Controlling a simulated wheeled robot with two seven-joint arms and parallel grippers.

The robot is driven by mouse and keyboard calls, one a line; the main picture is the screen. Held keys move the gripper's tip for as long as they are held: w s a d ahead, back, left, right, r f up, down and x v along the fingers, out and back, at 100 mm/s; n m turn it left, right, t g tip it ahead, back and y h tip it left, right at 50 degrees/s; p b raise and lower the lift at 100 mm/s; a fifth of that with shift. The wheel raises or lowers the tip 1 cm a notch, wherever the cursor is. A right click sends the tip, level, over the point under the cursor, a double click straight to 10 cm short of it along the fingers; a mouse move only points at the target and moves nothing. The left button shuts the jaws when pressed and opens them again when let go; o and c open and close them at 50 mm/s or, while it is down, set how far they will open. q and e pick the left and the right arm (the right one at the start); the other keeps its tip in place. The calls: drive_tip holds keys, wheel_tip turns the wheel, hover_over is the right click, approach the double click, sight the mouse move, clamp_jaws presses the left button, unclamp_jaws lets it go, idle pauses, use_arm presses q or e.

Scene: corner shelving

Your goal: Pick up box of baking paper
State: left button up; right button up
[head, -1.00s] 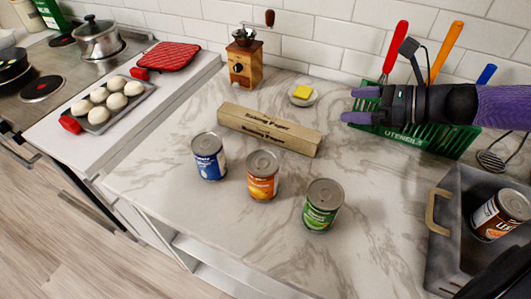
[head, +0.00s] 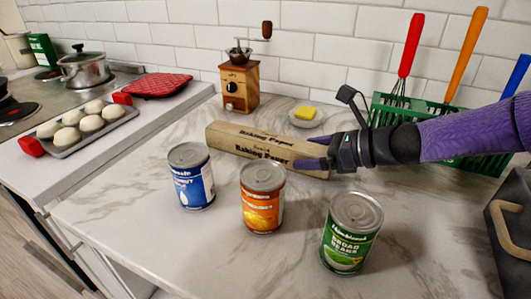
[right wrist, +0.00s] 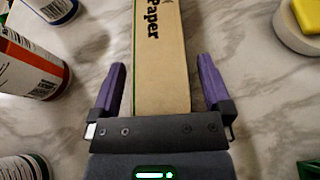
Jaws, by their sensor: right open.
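The box of baking paper (head: 235,138) is a long tan carton lying flat on the marble counter, behind the row of cans. It also shows in the right wrist view (right wrist: 160,60), running lengthwise away from my gripper. My right gripper (head: 308,164) is at the box's right end. In the right wrist view the open purple fingers (right wrist: 160,88) stand on either side of the box's near end, with a gap on each side. The near end of the box is hidden behind the gripper body. My left gripper is not in view.
A blue can (head: 193,180), an orange can (head: 261,205) and a green can (head: 350,240) stand in front of the box. A wooden grinder (head: 238,88) and a small dish with butter (head: 306,116) stand behind it. A green utensil rack (head: 480,162) is at right.

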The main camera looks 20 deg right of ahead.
clamp_jaws()
idle(0.3)
